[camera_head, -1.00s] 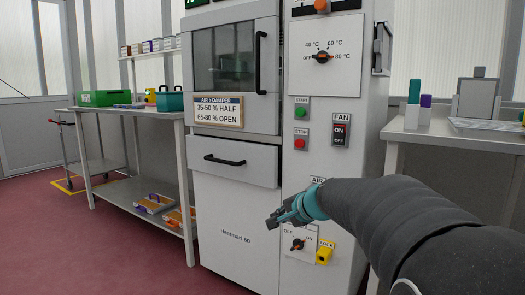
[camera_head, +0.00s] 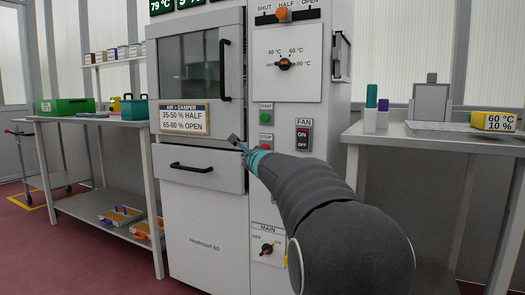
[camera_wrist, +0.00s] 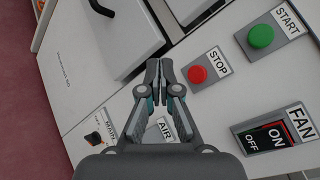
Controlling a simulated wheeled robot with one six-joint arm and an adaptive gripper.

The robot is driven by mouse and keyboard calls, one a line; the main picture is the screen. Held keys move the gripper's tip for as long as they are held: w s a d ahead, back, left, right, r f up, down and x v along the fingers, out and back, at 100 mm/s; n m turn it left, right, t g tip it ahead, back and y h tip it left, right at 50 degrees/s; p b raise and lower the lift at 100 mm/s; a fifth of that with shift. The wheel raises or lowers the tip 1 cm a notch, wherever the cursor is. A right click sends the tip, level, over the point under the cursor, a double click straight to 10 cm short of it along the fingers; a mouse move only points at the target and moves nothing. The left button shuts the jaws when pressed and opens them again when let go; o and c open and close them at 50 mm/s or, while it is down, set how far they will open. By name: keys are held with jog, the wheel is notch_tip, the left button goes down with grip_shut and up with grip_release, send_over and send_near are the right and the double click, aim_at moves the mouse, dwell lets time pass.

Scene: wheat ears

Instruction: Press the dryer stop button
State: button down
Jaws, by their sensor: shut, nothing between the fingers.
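The dryer (camera_head: 205,215) is a tall white cabinet with a control panel on its right part. The red stop button (camera_wrist: 197,74) on its STOP plate shows just right of my fingertips in the wrist view. In the head view, the STOP plate (camera_head: 266,137) is in sight, and my arm partly covers the red button below the label. My gripper (camera_wrist: 166,75) is shut and empty, its tips in front of the panel; whether they touch it I cannot tell. The gripper also shows in the head view (camera_head: 236,141), left of the STOP plate.
The green start button (camera_wrist: 261,36) is above STOP. The FAN switch (camera_wrist: 268,138) is to its right, the MAIN switch (camera_head: 267,249) lower down. A drawer handle (camera_head: 192,167) sticks out at left. A side table (camera_head: 460,140) stands right, a shelved bench (camera_head: 110,125) left.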

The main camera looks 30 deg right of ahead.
jog(key=w+d+p, duration=0.2)
jog(key=w+d, duration=0.3)
jog(key=d, duration=0.2)
jog(key=shift+w+p, duration=0.25)
jog(key=shift+p, duration=0.15)
dwell(1.7)
jog(key=shift+w+d, duration=0.2)
jog(key=shift+d, duration=0.1)
jog(key=shift+w+d+p, duration=0.3)
jog(key=shift+w+d, duration=0.05)
jog(key=shift+d, duration=0.1)
dwell(1.0)
dwell(0.4)
jog(key=shift+s+a+b, duration=0.6)
jog(key=shift+a+b, duration=0.15)
jog(key=shift+a, duration=0.05)
